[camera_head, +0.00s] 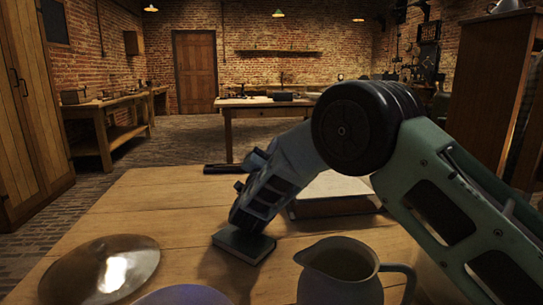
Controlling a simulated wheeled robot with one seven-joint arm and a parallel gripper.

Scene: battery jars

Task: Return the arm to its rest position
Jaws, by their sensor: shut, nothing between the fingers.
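My arm comes in from the right, bends at a large dark round joint, and slopes down and left over the wooden table (135,205). My gripper (241,222) is at its lower end, pointing down, shut and with nothing held. It is just above or touching a small dark green book-like block (243,246) lying flat on the table; I cannot tell which. The fingertips are hard to make out against the block.
A grey jug (340,275) stands at the front right. A shiny round metal lid or plate (100,270) lies front left, with a bluish round item (185,296) cut off below. A thick book (330,200) and a dark bar (224,169) lie behind.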

